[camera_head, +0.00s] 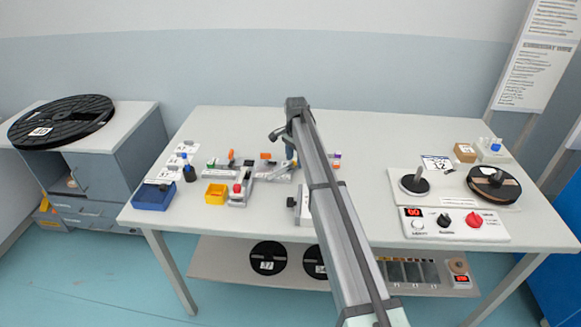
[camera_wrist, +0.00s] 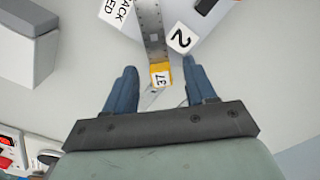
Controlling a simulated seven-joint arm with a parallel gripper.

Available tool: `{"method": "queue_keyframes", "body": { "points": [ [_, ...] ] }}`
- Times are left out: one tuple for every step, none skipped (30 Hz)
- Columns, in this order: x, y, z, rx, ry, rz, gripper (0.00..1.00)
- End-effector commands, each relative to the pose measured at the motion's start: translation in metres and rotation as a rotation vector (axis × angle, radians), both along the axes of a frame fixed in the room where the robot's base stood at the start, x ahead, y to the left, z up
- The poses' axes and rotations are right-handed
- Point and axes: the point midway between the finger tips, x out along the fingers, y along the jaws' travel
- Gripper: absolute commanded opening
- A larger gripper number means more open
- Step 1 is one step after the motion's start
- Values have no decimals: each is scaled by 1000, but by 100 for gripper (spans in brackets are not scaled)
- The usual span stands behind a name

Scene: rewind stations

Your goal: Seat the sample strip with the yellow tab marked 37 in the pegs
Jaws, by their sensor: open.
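In the wrist view, the sample strip (camera_wrist: 150,28) is a grey metal band with a row of holes. It ends in a yellow tab (camera_wrist: 161,75) with a white label reading 37. My gripper (camera_wrist: 161,71) is open, with one blue finger on each side of the tab and gaps on both sides. The strip's far end runs out of the top of the picture. In the head view my gripper (camera_head: 289,150) is over the back middle of the table, and my arm hides part of the items there. I cannot make out the pegs in either view.
A grey block (camera_wrist: 27,42) stands at left in the wrist view.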

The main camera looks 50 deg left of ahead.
Motion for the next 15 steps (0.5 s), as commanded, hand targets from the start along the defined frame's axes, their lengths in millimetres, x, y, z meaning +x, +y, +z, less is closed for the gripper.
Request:
{"method": "queue_keyframes", "body": {
  "points": [
    [0, 0, -4, 0, 0, 0, 55],
    [0, 0, -5, 0, 0, 0, 55],
    [0, 0, -6, 0, 0, 0, 55],
    [0, 0, -6, 0, 0, 0, 55],
    [0, 0, -6, 0, 0, 0, 55],
    [0, 0, -5, 0, 0, 0, 55],
    [0, 0, -5, 0, 0, 0, 55],
    [0, 0, -5, 0, 0, 0, 55],
    [0, 0, -5, 0, 0, 0, 52],
    [0, 0, -5, 0, 0, 0, 49],
    [0, 0, -5, 0, 0, 0, 46],
    [0, 0, -5, 0, 0, 0, 42],
    [0, 0, -5, 0, 0, 0, 39],
    [0, 0, -5, 0, 0, 0, 36],
    [0, 0, -5, 0, 0, 0, 32]
  ]
}}
